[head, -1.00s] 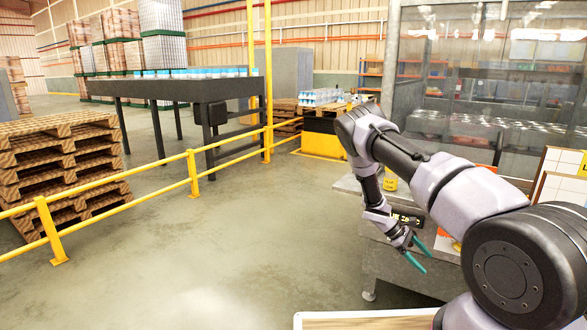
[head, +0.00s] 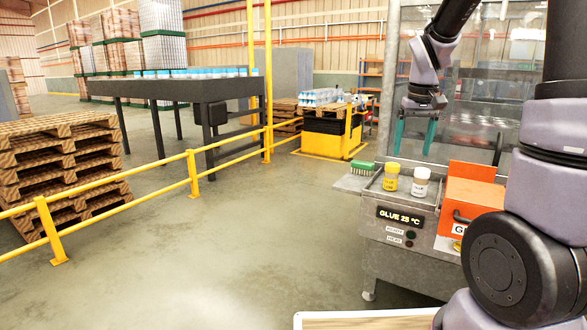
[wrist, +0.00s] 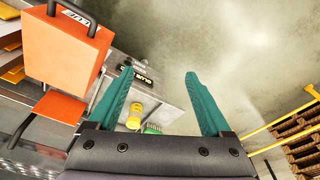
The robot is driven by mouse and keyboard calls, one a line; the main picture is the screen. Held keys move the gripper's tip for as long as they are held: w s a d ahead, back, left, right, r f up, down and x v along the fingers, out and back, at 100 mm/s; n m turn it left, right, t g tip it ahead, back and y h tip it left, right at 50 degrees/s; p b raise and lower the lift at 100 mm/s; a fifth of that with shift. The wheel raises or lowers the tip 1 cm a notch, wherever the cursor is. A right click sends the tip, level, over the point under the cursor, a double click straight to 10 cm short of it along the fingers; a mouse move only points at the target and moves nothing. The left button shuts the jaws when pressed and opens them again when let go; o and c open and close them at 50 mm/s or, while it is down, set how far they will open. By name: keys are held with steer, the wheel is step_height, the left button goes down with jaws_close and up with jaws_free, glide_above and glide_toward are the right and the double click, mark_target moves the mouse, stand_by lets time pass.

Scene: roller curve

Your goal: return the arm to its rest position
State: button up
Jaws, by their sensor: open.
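My gripper (head: 415,132) hangs from my raised arm at the upper right of the head view, its two green fingers pointing down. The fingers are apart with nothing between them. It is above the metal glue station (head: 395,262) and in front of the glass panel. In the wrist view my gripper (wrist: 160,100) also shows open and empty, with the grey floor beyond the fingertips.
On the station are a yellow jar (head: 391,180), a white jar (head: 420,184), a green brush (head: 362,168) and an orange box (head: 472,205). A yellow railing (head: 193,173) and stacked pallets (head: 60,165) stand left. The floor (head: 250,230) between is clear.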

steer(key=s+a+r+m+t+y, duration=0.1)
steer(key=s+a+r+t, duration=0.1)
steer(key=s+r, duration=0.4)
steer(key=s+a+r+m+t+y, duration=0.1)
steer(key=s+a+r+m+t, duration=0.1)
steer(key=s, duration=1)
step_height(320, 180, up, 4)
steer(key=shift+s+a+f+t, duration=0.1)
steer(key=shift+s+a+t, duration=0.05)
steer(key=shift+a+t, duration=0.75)
